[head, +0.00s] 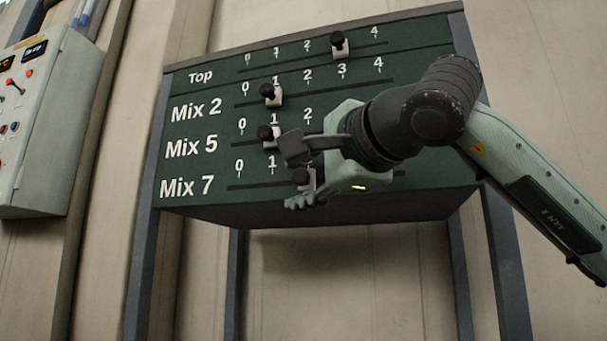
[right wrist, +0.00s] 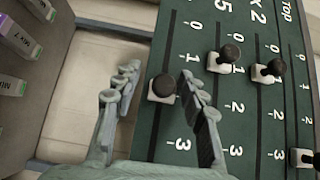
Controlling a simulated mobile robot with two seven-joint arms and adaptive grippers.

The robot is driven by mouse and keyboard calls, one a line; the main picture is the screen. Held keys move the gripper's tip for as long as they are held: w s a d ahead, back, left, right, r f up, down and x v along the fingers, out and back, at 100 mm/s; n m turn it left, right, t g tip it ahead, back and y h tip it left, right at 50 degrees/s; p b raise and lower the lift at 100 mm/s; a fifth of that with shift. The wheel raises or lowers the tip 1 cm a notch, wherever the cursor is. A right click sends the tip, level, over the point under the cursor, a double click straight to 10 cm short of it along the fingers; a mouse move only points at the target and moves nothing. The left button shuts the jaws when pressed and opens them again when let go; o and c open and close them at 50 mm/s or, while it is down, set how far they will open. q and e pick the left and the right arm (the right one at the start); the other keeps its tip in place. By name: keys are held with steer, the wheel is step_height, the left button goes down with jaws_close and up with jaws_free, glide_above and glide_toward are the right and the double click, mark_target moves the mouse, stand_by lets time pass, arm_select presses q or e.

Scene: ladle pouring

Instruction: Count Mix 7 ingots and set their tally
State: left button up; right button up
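The dark green tally board (head: 420,178) carries rows marked Top, Mix 2, Mix 5 and Mix 7, each with a slider. The Mix 7 slider (head: 303,180) has a black knob and pale base, and stands near 2; its number is hidden in both views. In the right wrist view the Mix 7 knob (right wrist: 162,87) lies between the two fingers of my right gripper (right wrist: 160,100). These fingers are apart, with a visible gap on the knob's left side. In the head view my right gripper (head: 297,176) is at the Mix 7 row. My left gripper is not in view.
The Top slider (head: 340,45) stands at 3, the Mix 2 slider (head: 270,95) and Mix 5 slider (head: 268,135) near 1. A grey control box (head: 40,120) hangs at left. Labelled items, one reading Mix 7 (right wrist: 17,38), show at the wrist view's left edge.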

steer(key=shift+r, duration=0.15)
steer(key=shift+s, duration=0.1)
steer(key=shift+s+d, duration=0.2)
steer(key=shift+s, duration=0.05)
steer(key=v, duration=1.1)
steer(key=shift+s, duration=0.1)
